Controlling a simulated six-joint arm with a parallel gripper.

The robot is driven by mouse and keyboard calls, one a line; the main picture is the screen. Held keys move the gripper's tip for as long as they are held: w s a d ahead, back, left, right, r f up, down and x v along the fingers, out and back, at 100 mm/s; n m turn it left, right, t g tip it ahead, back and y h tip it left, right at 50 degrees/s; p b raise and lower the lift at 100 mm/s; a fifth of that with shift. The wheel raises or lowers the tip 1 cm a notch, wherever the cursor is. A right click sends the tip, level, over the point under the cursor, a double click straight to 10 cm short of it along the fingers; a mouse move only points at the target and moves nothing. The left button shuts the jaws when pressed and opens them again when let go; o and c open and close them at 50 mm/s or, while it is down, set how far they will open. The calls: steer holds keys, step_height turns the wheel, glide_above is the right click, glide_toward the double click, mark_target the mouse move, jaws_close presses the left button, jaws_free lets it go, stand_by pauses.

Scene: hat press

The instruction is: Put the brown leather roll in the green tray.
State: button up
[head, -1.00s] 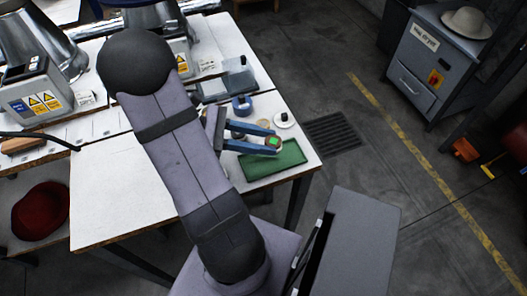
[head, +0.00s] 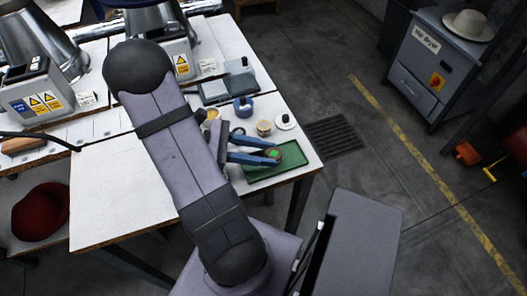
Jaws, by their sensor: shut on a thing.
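The green tray (head: 291,156) lies flat near the right edge of the white table. My gripper (head: 276,153), with two blue fingers, reaches over the tray from the left. My arm hides part of the table to the left of the tray.
Behind the tray stand a tan round piece (head: 264,127), a white disc with a black knob (head: 285,121) and a blue ring-shaped roll (head: 243,107). The table's right edge is close to the tray.

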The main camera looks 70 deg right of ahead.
steer(key=o, duration=1)
steer(key=shift+f, duration=0.1)
steer(key=shift+o, duration=0.2)
steer(key=shift+w+r, duration=0.1)
steer(key=shift+r, duration=0.1)
steer(key=v, duration=1.2)
steer(key=shift+b, duration=0.4)
steer(key=shift+a+r+p, duration=0.15)
steer(key=shift+a+p, duration=0.05)
steer(key=shift+p, duration=0.15)
steer(key=w+a+r+m+t+y+p, duration=0.2)
steer(key=a+t+p, duration=0.4)
steer(key=a, duration=0.5)
steer(key=w+a+r+m+t+y+p, duration=0.2)
steer(key=a+t+p, duration=0.4)
steer(key=a, duration=0.5)
steer(key=shift+w+a+r+m+t+y+p, duration=0.2)
steer(key=shift+w+r+m+t+y+p, duration=0.15)
steer(key=shift+r+t+y, duration=0.45)
